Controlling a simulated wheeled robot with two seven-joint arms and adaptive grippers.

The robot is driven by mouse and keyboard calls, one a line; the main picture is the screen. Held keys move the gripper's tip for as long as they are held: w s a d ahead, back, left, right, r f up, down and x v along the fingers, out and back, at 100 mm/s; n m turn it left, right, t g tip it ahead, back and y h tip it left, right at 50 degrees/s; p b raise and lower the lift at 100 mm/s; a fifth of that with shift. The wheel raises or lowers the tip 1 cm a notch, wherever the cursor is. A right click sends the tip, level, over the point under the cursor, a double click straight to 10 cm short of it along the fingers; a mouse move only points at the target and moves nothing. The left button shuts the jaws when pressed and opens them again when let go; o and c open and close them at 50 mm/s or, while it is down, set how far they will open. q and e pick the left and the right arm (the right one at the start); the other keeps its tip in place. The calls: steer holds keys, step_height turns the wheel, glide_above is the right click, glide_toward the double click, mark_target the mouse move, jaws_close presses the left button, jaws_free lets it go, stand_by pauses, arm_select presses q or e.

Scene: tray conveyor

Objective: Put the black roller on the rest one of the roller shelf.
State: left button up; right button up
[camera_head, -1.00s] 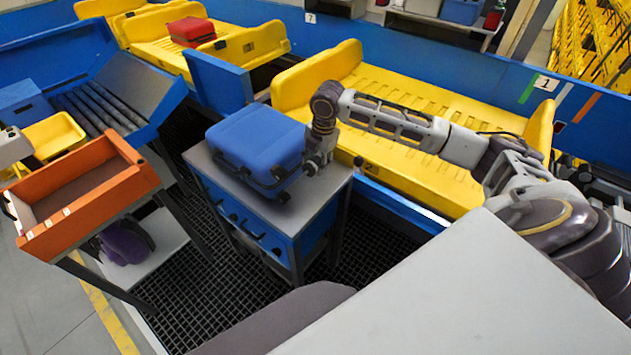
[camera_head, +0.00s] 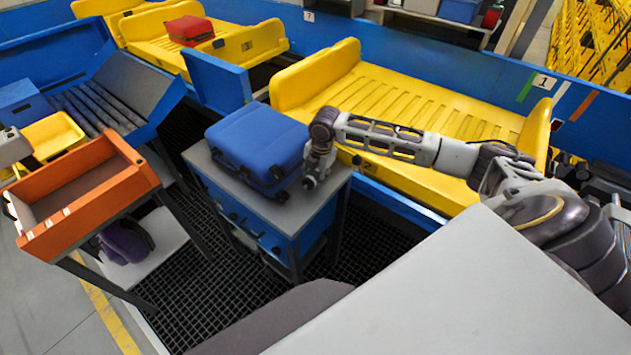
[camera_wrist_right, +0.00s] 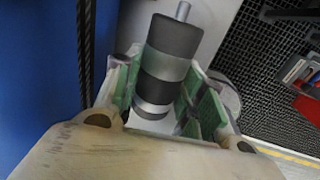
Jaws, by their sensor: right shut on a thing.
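My right gripper (camera_head: 309,182) is over the right part of the grey cabinet top (camera_head: 318,201), close to the right side of a blue suitcase. In the right wrist view, the black roller (camera_wrist_right: 168,62) has black and grey bands and a thin metal shaft end. It lies between the green pads of my right gripper (camera_wrist_right: 165,105), which is shut on it. In the head view the roller is mostly hidden or too small to make out. I cannot identify the roller shelf or its rest one for certain. My left gripper is out of view.
The blue suitcase (camera_head: 258,147) fills much of the cabinet top. An orange tray (camera_head: 75,225) stands to the left, with a purple bag (camera_head: 125,242) below it. The yellow conveyor tray (camera_head: 420,95) lies behind my arm. A red bin (camera_wrist_right: 308,105) shows at the wrist view's right.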

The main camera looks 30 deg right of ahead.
mark_target(315, 181)
steer(key=shift+f, duration=1.5)
steer(key=shift+f, duration=0.1)
steer(key=o, duration=1.3)
steer(key=shift+s+d+r+b, duration=0.15)
steer(key=shift+s+r, duration=0.15)
steer(key=shift+r, duration=1.7)
steer(key=shift+s+d+r+b, duration=0.15)
steer(key=shift+s+r, duration=0.15)
steer(key=shift+r, duration=1.75)
steer(key=shift+s+r+b, duration=0.15)
steer(key=shift+s+r, duration=0.15)
steer(key=shift+r, duration=1.7)
